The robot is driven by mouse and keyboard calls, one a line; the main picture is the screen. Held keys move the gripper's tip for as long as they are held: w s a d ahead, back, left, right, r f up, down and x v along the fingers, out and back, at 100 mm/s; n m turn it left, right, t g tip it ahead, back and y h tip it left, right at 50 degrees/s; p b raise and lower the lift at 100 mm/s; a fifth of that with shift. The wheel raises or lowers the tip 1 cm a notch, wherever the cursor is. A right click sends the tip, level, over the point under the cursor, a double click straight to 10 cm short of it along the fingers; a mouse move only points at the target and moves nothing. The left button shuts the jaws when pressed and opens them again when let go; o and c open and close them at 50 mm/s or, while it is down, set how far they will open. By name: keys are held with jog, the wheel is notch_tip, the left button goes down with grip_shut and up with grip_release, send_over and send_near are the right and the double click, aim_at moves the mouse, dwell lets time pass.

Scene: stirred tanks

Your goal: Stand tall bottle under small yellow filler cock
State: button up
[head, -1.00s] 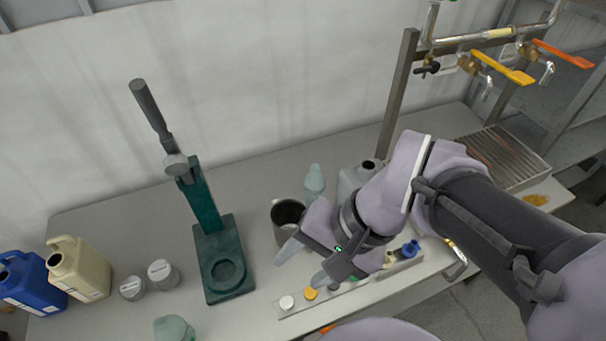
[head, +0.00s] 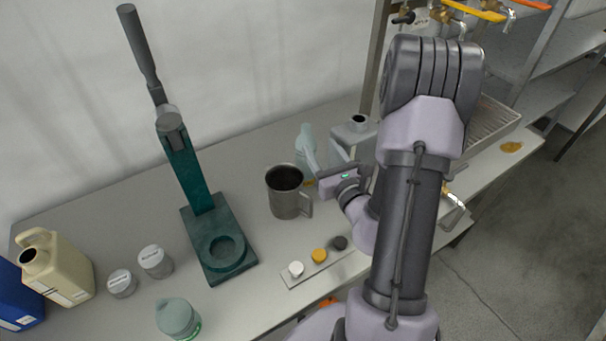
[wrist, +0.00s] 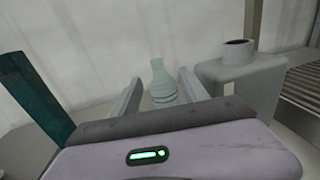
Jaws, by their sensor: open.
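A pale blue-green tall bottle (head: 305,133) stands upright on the bench near the wall, partly hidden by my left finger in the head view. My gripper (head: 321,150) is open and empty, reaching low toward the bottle. In the wrist view the bottle (wrist: 162,84) shows between the two fingers of my gripper (wrist: 160,80), with no visible contact; I cannot tell how far it is beyond the tips.
A steel mug (head: 288,194) stands close left of my gripper. A grey canister (head: 354,133) stands close right, behind it. A green press (head: 195,185) stands farther left. The ribbed drip tray (head: 497,128) is at right, partly behind my arm. An orange-handled cock (head: 530,4) is beside the yellow one.

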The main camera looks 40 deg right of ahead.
aim_at(309, 133)
jog(key=x, duration=0.6)
jog(key=shift+w+p, duration=0.15)
jog(key=shift+p, duration=0.15)
jog(key=x, duration=0.3)
jog(key=f+b+x, duration=0.1)
jog(key=x, duration=0.1)
jog(key=shift+w+a, duration=0.1)
jog(key=shift+a, duration=0.15)
jog(key=shift+w+d, duration=0.1)
jog(key=shift+w, duration=0.25)
grip_shut()
